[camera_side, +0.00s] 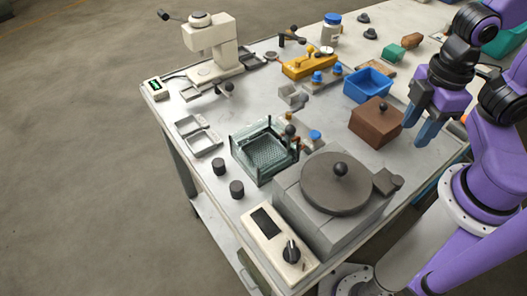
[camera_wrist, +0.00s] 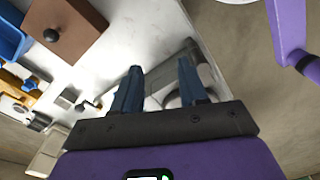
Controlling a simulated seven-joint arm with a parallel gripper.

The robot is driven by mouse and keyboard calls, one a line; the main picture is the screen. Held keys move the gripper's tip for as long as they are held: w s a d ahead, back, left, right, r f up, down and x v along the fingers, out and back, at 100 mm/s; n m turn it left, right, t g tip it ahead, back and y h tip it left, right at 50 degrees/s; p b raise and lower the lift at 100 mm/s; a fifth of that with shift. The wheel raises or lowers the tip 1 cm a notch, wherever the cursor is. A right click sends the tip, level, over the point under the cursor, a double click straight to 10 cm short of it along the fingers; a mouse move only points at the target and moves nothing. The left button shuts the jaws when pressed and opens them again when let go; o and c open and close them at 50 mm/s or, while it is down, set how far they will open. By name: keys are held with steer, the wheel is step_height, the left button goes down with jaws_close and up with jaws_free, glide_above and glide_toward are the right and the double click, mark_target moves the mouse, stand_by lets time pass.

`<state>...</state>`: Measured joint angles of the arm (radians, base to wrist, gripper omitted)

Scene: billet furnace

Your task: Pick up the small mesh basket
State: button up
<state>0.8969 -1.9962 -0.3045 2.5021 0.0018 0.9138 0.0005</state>
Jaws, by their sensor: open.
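The small mesh basket (camera_side: 265,152) appears as a fine grey-green mesh inside a squarish greenish frame with raised corner posts. It stands in the middle of the table in the side view, behind the grey furnace. A dark ball knob (camera_side: 290,130) rises at its right side. I cannot make out the basket in the wrist view. My gripper (camera_side: 419,128) is at the right, well apart from the basket and beside a brown box. Its two blue fingers, also seen in the wrist view (camera_wrist: 158,80), are spread with nothing visibly held between them.
The grey furnace with a round lid (camera_side: 334,184) and a control box (camera_side: 277,246) stand in front of the basket.

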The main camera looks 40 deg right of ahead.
steer(key=shift+o, duration=1.3)
steer(key=m+g+y, duration=0.4)
steer(key=m+y, duration=0.9)
steer(key=m, duration=1.7)
glide_toward(290, 131)
steer(key=shift+w+f+x, duration=0.1)
steer(key=shift+f+x, duration=0.1)
steer(key=shift+x, duration=1.4)
steer(key=shift+w+f+x, duration=0.1)
steer(key=shift+f+x, duration=0.05)
steer(key=shift+x, duration=1.5)
steer(key=shift+w+f+x, duration=0.1)
steer(key=shift+f+x, duration=0.1)
steer(key=shift+x, duration=1.4)
steer(key=shift+d, duration=0.1)
jaws_close()
